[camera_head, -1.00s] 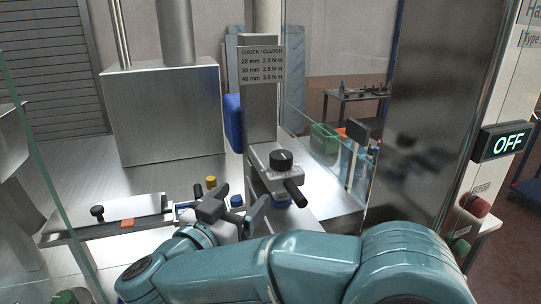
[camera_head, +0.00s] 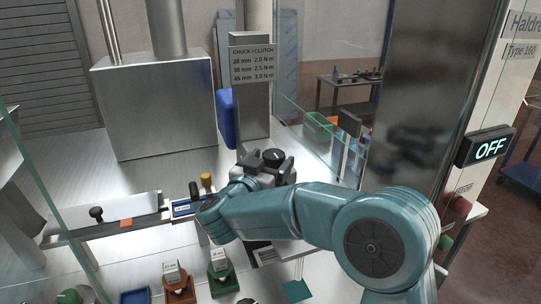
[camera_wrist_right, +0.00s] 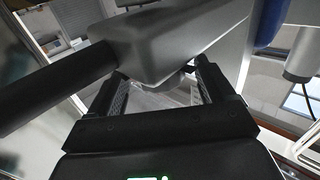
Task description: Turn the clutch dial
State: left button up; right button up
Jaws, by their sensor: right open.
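A grey capping head (camera_head: 262,163) stands out from the metal column, with a round black knob (camera_head: 273,155) on top that looks like the clutch dial. My right gripper (camera_head: 265,168) is at the head, its fingers open, one to each side of the head's front. My forearm hides the lower front of the head. In the right wrist view the two open fingers (camera_wrist_right: 160,80) point at the underside of the grey head (camera_wrist_right: 180,38), with a black handle (camera_wrist_right: 55,85) at the left. I cannot tell whether the fingers touch it. My left gripper is out of view.
A sign (camera_head: 252,63) on the column lists chuck and clutch values. Below stand a green block (camera_head: 222,280) and a brown block (camera_head: 179,290). Glass panels (camera_head: 45,190) flank the bench. A display (camera_head: 487,147) at the right reads OFF.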

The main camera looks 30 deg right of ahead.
jog(key=shift+w+d+f, duration=0.1)
jog(key=shift+w+d, duration=0.05)
jog(key=shift+d, duration=0.2)
jog(key=shift+c, duration=0.3)
jog(key=shift+a, duration=0.1)
jog(key=c, duration=1)
jog(key=shift+m+g+h, duration=0.3)
jog(key=shift+g, duration=0.1)
jog(key=m+g, duration=0.1)
jog(key=m+g+h, duration=0.1)
jog(key=g, duration=0.1)
jog(key=m+g, duration=0.1)
jog(key=shift+w+a+g+h+p, duration=0.15)
jog(key=shift+w+g+h+p, duration=0.15)
jog(key=shift+g+h+p, duration=0.1)
jog(key=shift+w+m+g, duration=0.15)
jog(key=shift+m+g, duration=0.95)
jog(key=shift+g, duration=0.55)
jog(key=shift+w+m+g, duration=0.1)
jog(key=shift+m+g, duration=1)
jog(key=shift+g, duration=0.55)
